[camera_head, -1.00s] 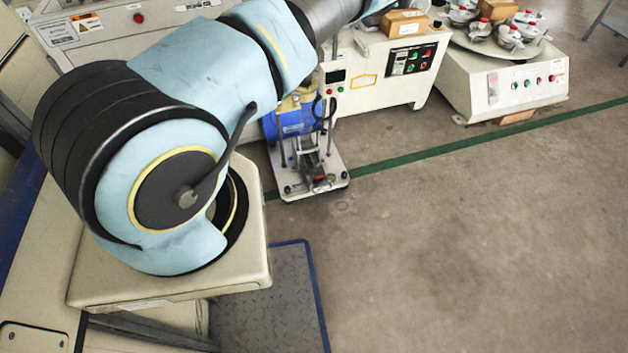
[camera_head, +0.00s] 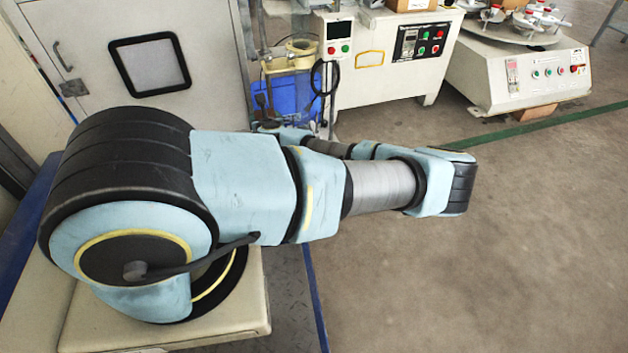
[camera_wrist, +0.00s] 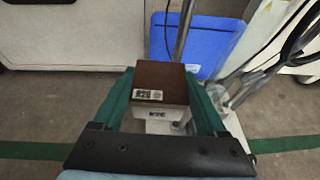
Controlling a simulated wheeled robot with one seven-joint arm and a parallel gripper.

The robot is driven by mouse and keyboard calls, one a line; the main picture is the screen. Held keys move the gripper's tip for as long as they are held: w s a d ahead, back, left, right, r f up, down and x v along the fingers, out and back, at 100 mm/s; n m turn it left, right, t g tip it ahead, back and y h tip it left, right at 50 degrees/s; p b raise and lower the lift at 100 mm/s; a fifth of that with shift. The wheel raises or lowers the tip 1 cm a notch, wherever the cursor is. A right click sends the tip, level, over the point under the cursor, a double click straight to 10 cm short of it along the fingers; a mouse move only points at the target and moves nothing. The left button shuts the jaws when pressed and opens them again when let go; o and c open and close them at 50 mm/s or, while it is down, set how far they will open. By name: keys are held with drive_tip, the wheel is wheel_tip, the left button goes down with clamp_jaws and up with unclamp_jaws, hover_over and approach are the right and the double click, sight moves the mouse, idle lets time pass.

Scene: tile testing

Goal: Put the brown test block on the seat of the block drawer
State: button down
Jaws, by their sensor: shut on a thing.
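The brown test block (camera_wrist: 160,78) is in the middle of the wrist view, with a white printed label on its edge and a pale lower face. My gripper (camera_wrist: 161,88) has green fingers, one on each side of the block, and is shut on it. The block looks held clear of the floor, in front of a blue box. In the head view my arm hides the block and the gripper. I cannot make out the block drawer or its seat in either view.
The blue box (camera_wrist: 204,48) stands just beyond the block; it also shows behind my arm in the head view (camera_head: 292,97). A white control cabinet (camera_head: 385,75) and a machine with a round plate (camera_head: 525,75) stand at the back. Open floor (camera_head: 520,240) lies to the right.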

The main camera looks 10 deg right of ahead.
drive_tip(key=shift+n+y, duration=0.4)
drive_tip(key=d+f+b, duration=0.1)
drive_tip(key=d+f, duration=0.3)
drive_tip(key=s+d+f+b, duration=0.1)
drive_tip(key=d+f, duration=0.2)
drive_tip(key=d, duration=0.2)
drive_tip(key=s+d+f+b, duration=0.1)
drive_tip(key=d+f, duration=0.3)
drive_tip(key=d, duration=0.1)
drive_tip(key=shift+d+f, duration=0.1)
drive_tip(key=shift+f, duration=0.2)
drive_tip(key=shift+f+b, duration=1.4)
drive_tip(key=shift+f, duration=1.4)
